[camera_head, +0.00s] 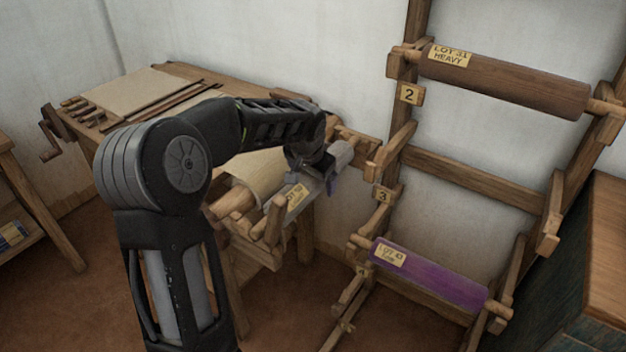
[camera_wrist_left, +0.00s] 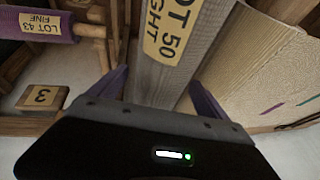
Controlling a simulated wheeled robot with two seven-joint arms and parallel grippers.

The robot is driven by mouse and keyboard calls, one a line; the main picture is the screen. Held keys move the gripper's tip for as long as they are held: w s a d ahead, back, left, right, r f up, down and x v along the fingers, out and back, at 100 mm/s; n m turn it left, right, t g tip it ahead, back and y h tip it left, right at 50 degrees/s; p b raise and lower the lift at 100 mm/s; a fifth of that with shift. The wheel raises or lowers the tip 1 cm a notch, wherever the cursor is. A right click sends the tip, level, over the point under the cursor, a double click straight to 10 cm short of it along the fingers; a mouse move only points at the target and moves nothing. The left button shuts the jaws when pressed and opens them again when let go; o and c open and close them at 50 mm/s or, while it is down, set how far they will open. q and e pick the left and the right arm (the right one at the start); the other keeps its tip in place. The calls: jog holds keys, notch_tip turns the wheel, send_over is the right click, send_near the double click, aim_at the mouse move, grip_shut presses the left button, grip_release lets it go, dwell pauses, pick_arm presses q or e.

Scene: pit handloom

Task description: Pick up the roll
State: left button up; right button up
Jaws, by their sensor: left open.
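A grey roll (camera_wrist_left: 150,85) with a "LOT 50" label fills the upper middle of the left wrist view. In the head view its label (camera_head: 296,198) shows by the loom's near right end, and my wrist partly covers it. My left gripper (camera_head: 328,182) is open at this roll. In the left wrist view its two purple fingers (camera_wrist_left: 162,92) stand one on each side of the roll; contact cannot be told. A purple roll (camera_head: 430,274) marked "LOT 43" lies on the low rack pegs. A brown roll (camera_head: 505,82) marked "LOT 31 HEAVY" lies higher up. My right gripper is not in view.
The wooden loom (camera_head: 165,82) stands behind my left arm, with cloth on it. The wall rack (camera_head: 470,170) has numbered plates, and its middle level looks empty. A wooden-topped cabinet (camera_head: 608,240) stands at the right edge. The floor in front is bare.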

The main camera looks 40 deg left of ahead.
pick_arm(q)
jog(key=shift+c, duration=0.6)
grip_shut()
jog(key=shift+r, duration=0.1)
